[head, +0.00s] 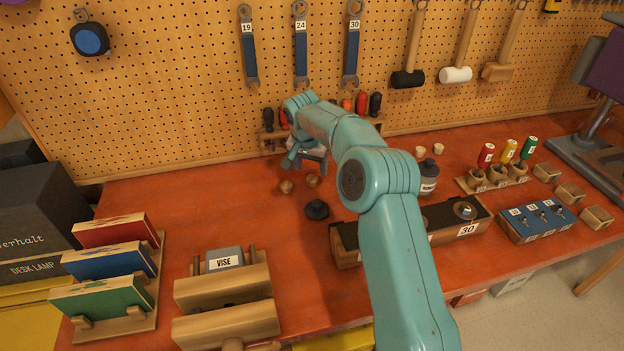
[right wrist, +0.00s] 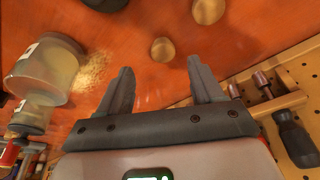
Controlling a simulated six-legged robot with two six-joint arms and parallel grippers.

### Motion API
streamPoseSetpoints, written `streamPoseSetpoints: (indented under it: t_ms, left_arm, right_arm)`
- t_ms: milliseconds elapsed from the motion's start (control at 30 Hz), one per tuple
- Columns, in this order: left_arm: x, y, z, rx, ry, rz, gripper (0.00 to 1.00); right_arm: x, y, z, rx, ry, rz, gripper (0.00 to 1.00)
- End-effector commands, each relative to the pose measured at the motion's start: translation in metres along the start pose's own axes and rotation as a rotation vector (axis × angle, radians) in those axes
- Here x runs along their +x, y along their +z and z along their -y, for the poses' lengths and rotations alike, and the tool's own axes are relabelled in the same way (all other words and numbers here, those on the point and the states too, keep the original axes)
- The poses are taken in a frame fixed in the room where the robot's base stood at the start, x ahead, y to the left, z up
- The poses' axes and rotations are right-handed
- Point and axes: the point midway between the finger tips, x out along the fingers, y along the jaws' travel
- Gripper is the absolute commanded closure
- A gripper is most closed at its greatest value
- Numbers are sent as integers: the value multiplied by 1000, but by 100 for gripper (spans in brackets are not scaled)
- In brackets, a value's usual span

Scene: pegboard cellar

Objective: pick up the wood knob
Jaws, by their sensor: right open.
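Two small round brown knobs lie on the orange-red bench, a left one (head: 286,187) and a right one (head: 312,180); I cannot tell which is the wood knob the task names. My right gripper (head: 306,163) is open and empty above the bench, just behind them. In the right wrist view, one brown knob (right wrist: 162,50) lies beyond the gap between the open fingertips (right wrist: 160,66), apart from them. The other brown knob (right wrist: 208,11) is farther off at the top edge. My left gripper is not in view.
A dark knob (head: 317,209) stands just in front of the brown ones. A screwdriver rack (head: 268,140) is close behind the gripper. A jar (right wrist: 47,68) is at the left in the right wrist view. The bench left of the knobs is clear (head: 190,205).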

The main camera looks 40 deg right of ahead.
Motion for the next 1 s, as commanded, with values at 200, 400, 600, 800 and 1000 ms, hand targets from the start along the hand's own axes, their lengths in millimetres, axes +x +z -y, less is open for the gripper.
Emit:
streamPoseSetpoints:
  t_ms: [200,400,600,800,1000]
  left_arm:
    - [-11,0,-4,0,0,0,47]
    - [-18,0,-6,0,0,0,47]
    - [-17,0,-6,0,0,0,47]
    - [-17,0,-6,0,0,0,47]
    - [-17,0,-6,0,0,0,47]
  right_arm:
    - [22,-1,2,-1,4,4,34]
    - [51,-3,4,0,2,1,34]
    - [57,-3,4,-1,0,0,34]
    - [57,-2,4,-1,1,0,73]
    - [56,-2,4,-1,0,0,92]
